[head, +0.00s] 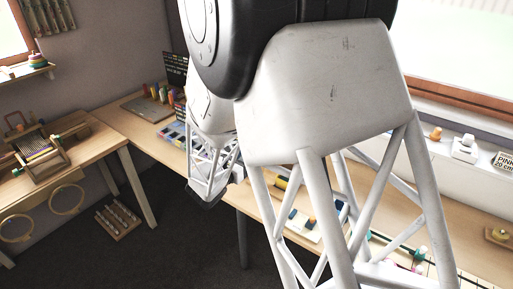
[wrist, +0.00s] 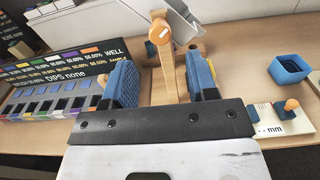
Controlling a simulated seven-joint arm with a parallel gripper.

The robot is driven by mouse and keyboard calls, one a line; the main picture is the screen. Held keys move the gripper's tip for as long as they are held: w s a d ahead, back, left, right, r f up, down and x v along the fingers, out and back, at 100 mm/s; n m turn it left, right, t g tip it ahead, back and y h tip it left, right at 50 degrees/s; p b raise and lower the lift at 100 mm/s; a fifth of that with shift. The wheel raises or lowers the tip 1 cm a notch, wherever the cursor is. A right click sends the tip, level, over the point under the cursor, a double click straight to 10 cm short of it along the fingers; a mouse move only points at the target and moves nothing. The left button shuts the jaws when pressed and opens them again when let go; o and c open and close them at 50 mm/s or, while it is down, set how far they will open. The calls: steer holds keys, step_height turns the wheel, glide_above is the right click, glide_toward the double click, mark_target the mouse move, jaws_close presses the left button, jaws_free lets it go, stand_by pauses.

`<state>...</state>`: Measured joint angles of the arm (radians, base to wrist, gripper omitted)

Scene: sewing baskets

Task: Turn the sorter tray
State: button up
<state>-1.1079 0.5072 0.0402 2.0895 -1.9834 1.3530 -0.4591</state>
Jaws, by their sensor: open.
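My gripper (wrist: 162,85) is open in the wrist view, its two blue-padded fingers apart. A light wooden piece (wrist: 168,72) with an orange round knob shows between the fingers; I see no clear contact. A dark tray with a row of blue-lined compartments (wrist: 50,103), probably the sorter tray, lies left of the fingers, partly hidden by the left one. Its labels include "DIPS none". In the head view a coloured tray (head: 175,133) lies on the bench beside my arm, partly hidden. My arm covers much of that view, and the fingers cannot be made out there.
In the head view, a wooden loom-like frame (head: 40,150) stands on the left table.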

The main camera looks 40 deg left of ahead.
steer(key=shift+w, duration=3.75)
steer(key=shift+c, duration=0.5)
jaws_close()
